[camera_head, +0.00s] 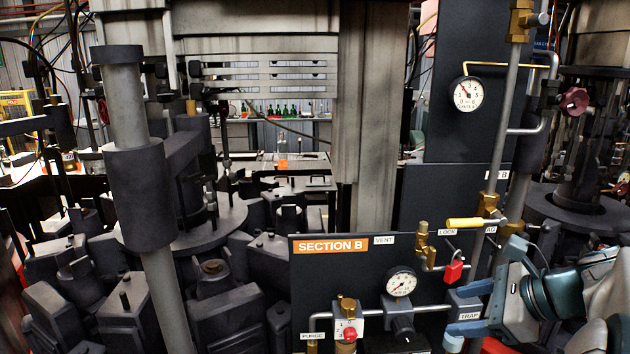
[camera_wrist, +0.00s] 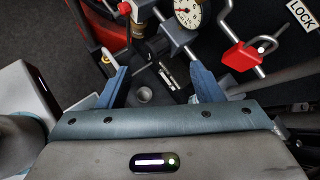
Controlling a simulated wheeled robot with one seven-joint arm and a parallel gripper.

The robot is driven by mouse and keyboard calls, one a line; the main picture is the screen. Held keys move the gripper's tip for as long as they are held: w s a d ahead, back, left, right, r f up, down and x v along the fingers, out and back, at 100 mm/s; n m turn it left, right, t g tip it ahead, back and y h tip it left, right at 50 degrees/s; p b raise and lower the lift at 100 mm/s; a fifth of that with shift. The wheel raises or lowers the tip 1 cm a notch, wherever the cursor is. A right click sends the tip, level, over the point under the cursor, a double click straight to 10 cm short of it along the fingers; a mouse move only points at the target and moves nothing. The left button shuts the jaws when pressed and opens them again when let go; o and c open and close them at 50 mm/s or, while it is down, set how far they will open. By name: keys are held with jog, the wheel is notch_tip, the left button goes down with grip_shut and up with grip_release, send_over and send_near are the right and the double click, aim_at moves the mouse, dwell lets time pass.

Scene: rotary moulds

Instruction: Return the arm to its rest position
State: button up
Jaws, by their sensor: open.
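My gripper (camera_head: 464,315) is at the lower right of the head view, its blue fingers near the pipe and the TRAP label. In the wrist view my gripper (camera_wrist: 160,88) has its two blue fingers spread wide, with nothing held between them. A dark fitting and a short metal piece show beyond the fingertips. From the wrist view I cannot tell exactly how far the fingers are from the pipework. My arm comes in from the right edge of the head view.
The SECTION B panel (camera_head: 345,262) carries a gauge (camera_head: 401,283), a red-knobbed valve (camera_head: 347,330) and pipes. A red padlock (camera_head: 453,270) hangs beside my gripper, below a yellow-handled valve (camera_head: 466,224). The padlock (camera_wrist: 243,56) also shows in the wrist view. Dark mould machinery fills the left.

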jog(key=s+a+f+n+g+h, duration=0.1)
jog(key=s+a+f+n+h, duration=0.2)
jog(key=n, duration=0.8)
jog(key=s+a+f+n+g+h, duration=0.2)
jog(key=s+a+f+n+h, duration=0.2)
jog(key=n, duration=0.8)
jog(key=s+a, duration=0.2)
jog(key=a, duration=0.1)
jog(key=shift+s+a+f, duration=0.15)
jog(key=shift+a+f, duration=0.2)
